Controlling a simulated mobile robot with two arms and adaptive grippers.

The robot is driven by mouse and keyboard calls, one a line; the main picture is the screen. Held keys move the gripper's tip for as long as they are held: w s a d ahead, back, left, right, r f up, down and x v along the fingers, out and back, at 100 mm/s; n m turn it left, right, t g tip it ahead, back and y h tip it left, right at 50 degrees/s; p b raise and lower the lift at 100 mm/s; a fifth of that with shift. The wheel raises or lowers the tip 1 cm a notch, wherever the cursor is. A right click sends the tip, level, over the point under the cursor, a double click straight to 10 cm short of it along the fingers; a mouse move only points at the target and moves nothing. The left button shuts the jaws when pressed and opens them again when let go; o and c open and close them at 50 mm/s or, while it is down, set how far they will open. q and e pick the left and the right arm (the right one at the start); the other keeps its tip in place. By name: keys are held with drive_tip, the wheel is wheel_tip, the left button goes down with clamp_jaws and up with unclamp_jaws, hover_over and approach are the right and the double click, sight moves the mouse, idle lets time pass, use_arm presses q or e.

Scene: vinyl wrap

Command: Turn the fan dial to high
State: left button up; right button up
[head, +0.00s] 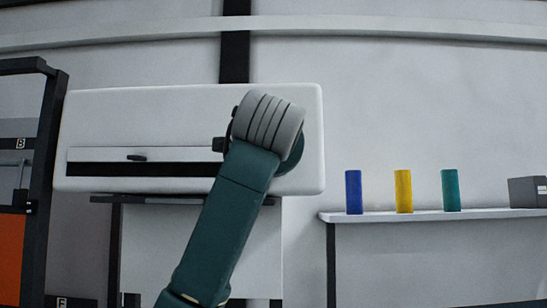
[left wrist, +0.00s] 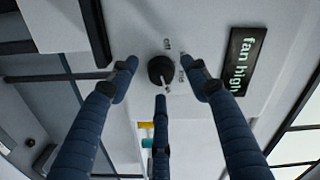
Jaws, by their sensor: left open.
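The black round fan dial (left wrist: 160,70) sits on a pale panel in the left wrist view, with small printed marks beside it. A pale line shows at its lower edge; the exact setting is too small to read. A black label reading "fan high" (left wrist: 241,62) is to its right. My left gripper (left wrist: 159,76) is open, its three blue fingers spread around the dial; contact cannot be told. In the head view my left arm covers the right part of the white machine (head: 190,110), hiding the dial and most of the gripper. My right gripper is not in view.
The machine front has a long black slot (head: 150,169). To the right, a shelf (head: 425,215) carries a blue roll (head: 353,192), a yellow roll (head: 403,191), a green roll (head: 450,190) and a grey box (head: 527,192). A dark frame (head: 48,140) stands at left.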

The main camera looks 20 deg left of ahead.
use_arm(q)
drive_tip(key=v, duration=1.1)
